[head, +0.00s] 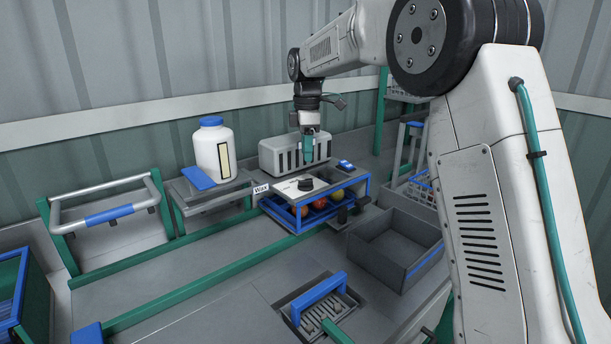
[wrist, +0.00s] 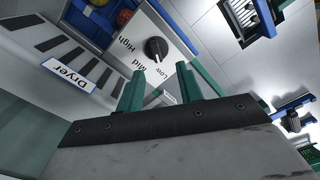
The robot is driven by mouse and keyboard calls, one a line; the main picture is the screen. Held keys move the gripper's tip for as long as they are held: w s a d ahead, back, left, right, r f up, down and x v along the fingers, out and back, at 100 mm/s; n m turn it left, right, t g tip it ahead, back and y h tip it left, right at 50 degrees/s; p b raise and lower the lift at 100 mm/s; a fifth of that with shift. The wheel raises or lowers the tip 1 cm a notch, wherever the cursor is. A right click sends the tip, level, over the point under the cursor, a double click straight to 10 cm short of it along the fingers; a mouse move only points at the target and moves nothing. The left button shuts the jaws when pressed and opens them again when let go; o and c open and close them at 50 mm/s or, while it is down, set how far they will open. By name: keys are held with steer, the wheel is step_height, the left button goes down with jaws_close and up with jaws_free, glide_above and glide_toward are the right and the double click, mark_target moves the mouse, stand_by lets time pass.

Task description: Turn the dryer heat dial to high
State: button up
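The dryer heat dial (head: 306,184) is a black round knob on a light panel on top of a blue-framed unit. In the wrist view the dial (wrist: 156,50) lies beyond my fingertips, with High, Mid and Low printed beside it. I cannot tell for sure which label its pointer faces. A sign reading Dryer (wrist: 69,75) shows on the wrist view's left. My gripper (head: 309,161) points down above and behind the dial, apart from it. In the wrist view its two green fingers (wrist: 159,72) are spread with nothing between them.
A grey vented box (head: 280,157) stands behind the panel. Tomatoes (head: 320,203) lie in the blue frame below it. A white jug (head: 213,150) stands left, an empty grey bin (head: 395,244) right. A blue-handled item (head: 318,298) sits in front.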

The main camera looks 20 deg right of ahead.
mark_target(306, 183)
steer(key=shift+w+f, duration=0.3)
steer(key=shift+w, duration=0.05)
steer(key=shift+f, duration=0.35)
step_height(306, 183, down, 7)
jaws_close()
